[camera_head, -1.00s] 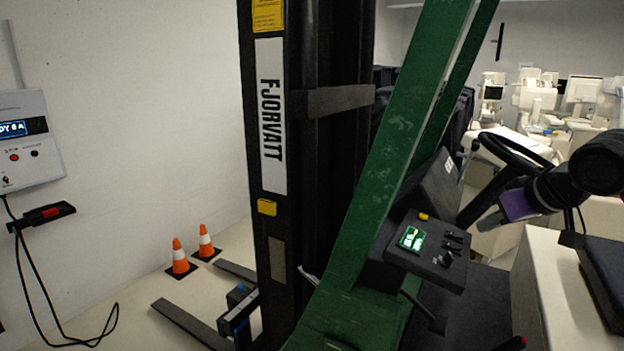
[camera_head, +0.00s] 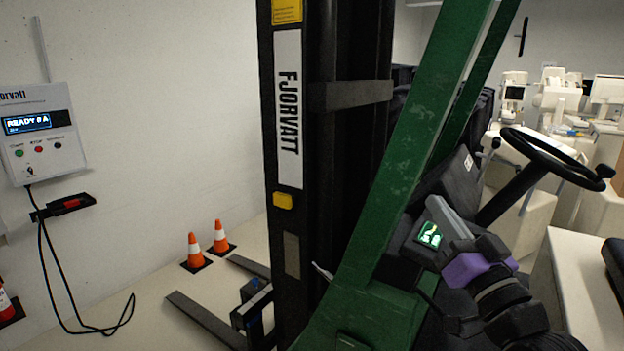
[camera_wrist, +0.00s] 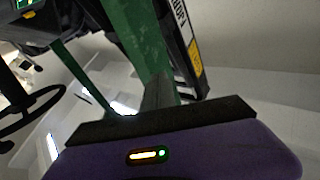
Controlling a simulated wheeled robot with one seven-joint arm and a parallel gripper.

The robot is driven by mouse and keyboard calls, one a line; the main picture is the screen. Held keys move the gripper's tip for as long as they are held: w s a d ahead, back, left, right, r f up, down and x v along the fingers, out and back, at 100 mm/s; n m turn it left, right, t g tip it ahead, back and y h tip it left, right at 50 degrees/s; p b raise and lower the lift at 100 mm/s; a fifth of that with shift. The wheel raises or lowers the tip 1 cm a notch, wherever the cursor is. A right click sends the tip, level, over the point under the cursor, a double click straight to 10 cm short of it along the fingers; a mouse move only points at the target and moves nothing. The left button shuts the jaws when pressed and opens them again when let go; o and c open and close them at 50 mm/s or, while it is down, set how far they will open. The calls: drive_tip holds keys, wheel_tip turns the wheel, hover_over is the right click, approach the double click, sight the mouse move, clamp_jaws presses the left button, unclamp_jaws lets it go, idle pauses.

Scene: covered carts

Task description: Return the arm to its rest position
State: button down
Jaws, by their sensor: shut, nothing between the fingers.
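My gripper (camera_head: 436,208) shows at the lower right of the head view, on the end of my black arm with a purple band. Its grey fingers point up and left and are shut, with nothing between them. They overlap the forklift's control panel (camera_head: 428,235) in the picture; I cannot tell whether they touch it. In the wrist view the shut fingers (camera_wrist: 160,92) stand beyond the purple gripper body, with the green overhead-guard post (camera_wrist: 138,45) behind them.
A forklift with a black mast (camera_head: 335,150) and steering wheel (camera_head: 553,158) fills the middle. A charger box (camera_head: 40,135) reading "READY" hangs on the left wall. Orange cones (camera_head: 194,250) stand near the forks (camera_head: 205,318). White equipment (camera_head: 560,100) crowds the back right.

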drive_tip(key=s+f+g+h+b, duration=0.1)
drive_tip(key=s+f+g, duration=0.1)
drive_tip(key=s+f, duration=0.9)
drive_tip(key=s+a+f+g+h+b, duration=0.1)
drive_tip(key=s+f+g+h+b, duration=0.1)
drive_tip(key=s+f, duration=0.9)
drive_tip(key=s+f+g+h+b, duration=0.1)
drive_tip(key=s+f, duration=1)
drive_tip(key=s, duration=1.3)
drive_tip(key=shift+s+a+f+g+h, duration=0.15)
drive_tip(key=shift+s+f+g+h, duration=0.2)
drive_tip(key=shift+g+h, duration=0.5)
